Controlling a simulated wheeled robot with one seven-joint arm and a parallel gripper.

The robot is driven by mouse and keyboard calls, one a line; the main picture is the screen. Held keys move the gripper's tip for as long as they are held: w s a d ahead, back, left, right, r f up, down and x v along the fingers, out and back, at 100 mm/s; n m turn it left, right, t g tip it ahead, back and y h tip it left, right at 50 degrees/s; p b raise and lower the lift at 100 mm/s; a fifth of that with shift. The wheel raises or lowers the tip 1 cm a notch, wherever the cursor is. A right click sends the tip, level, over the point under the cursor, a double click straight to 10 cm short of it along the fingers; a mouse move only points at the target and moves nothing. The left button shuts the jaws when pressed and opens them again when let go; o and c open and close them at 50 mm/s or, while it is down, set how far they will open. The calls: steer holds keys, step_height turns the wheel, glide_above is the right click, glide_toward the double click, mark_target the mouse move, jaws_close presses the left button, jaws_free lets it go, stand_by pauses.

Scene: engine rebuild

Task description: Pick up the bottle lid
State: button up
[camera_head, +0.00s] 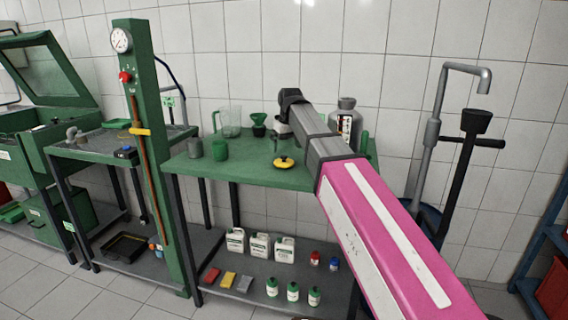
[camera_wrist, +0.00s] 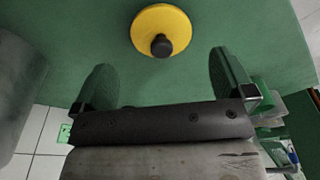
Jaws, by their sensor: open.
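The bottle lid (camera_head: 284,162) is a yellow disc with a black knob, lying on the green tabletop (camera_head: 240,172) near its front edge. In the wrist view the lid (camera_wrist: 175,22) is at the top centre, knob towards the camera. My gripper (camera_wrist: 160,72) is open and empty, its two dark green fingers spread wide apart. The lid lies beyond the fingertips in that picture, roughly centred between them and not touched. In the head view the wrist is above the table behind the lid, and the fingers are hard to make out.
A grey bottle (camera_head: 347,125) stands right of my arm. A clear jug (camera_head: 230,121), a green funnel (camera_head: 258,124), a grey cup (camera_head: 194,149) and a green cup (camera_head: 220,150) stand on the left. A green post (camera_head: 150,160) rises at the table's left. Tabletop around the lid is clear.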

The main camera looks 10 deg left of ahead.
mark_target(284, 158)
steer(key=shift+w+a+f, duration=0.15)
steer(key=shift+w+f, duration=0.05)
steer(key=shift+f, duration=0.8)
steer(key=shift+w+a+f, duration=0.2)
steer(key=shift+w+f, duration=0.05)
steer(key=shift+f, duration=0.75)
steer(key=shift+w+a+f, duration=0.15)
steer(key=shift+w+f, duration=0.05)
steer(key=shift+f, duration=0.8)
steer(key=c, duration=0.8)
